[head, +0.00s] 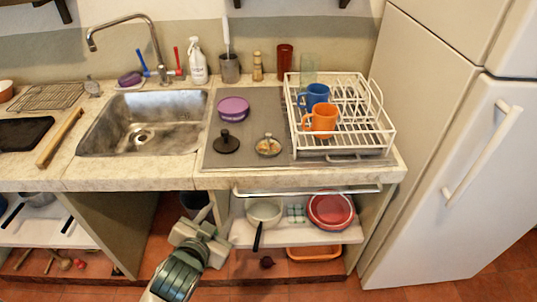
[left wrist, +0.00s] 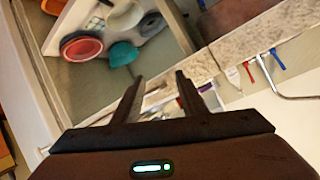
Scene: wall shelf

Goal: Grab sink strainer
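A small round metal item (head: 268,146), which looks like the sink strainer, lies on the grey counter panel (head: 285,115) right of the sink (head: 145,125). A black round item with a knob (head: 226,142) lies just left of it; I cannot tell for certain which of the two is the strainer. My left gripper (head: 203,228) is below the counter's front edge, in front of the open lower shelf, apart from both items. In the left wrist view its fingers (left wrist: 158,82) are spread, with nothing visible between them. My right gripper is not in view.
A purple bowl (head: 233,108) sits behind the two items. A white dish rack (head: 378,138) with blue (head: 314,97) and orange mugs (head: 320,122) stands to the right. The counter's front edge (head: 130,178) lies above my gripper. Lower shelves hold a pot and a red bowl (head: 331,211).

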